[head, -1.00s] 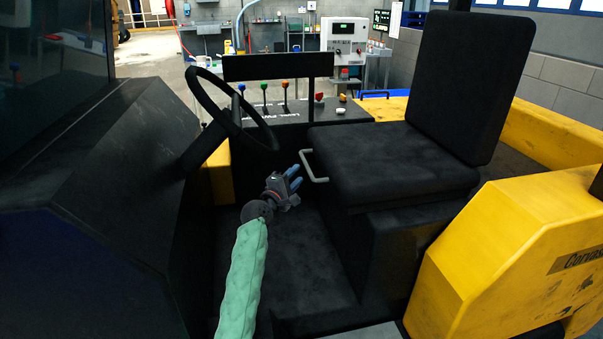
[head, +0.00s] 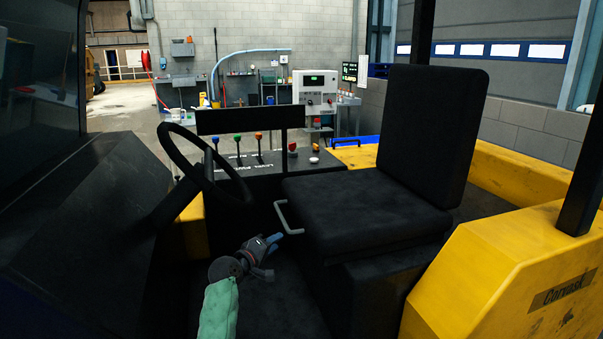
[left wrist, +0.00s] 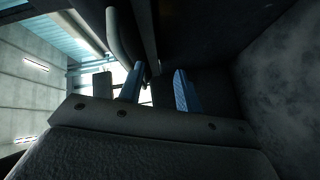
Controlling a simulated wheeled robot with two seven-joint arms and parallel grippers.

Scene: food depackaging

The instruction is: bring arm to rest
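My left arm, in a pale green sleeve (head: 218,310), reaches in from the bottom of the head view. Its dark gripper with blue fingers (head: 273,243) hangs over the cab floor, just left of the black seat and below the grey handle on the seat's side. In the left wrist view the two blue fingers (left wrist: 158,86) stand apart, with nothing held between them. I cannot tell from the head view whether the gripper touches the seat side. My right arm and gripper are not in view.
A black seat (head: 365,210) with a grey handle (head: 285,218) stands right of the gripper. A steering wheel (head: 190,160) and a panel with several coloured levers (head: 258,150) lie beyond. A yellow body panel (head: 500,270) is at lower right. The dark floor (head: 285,305) is free.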

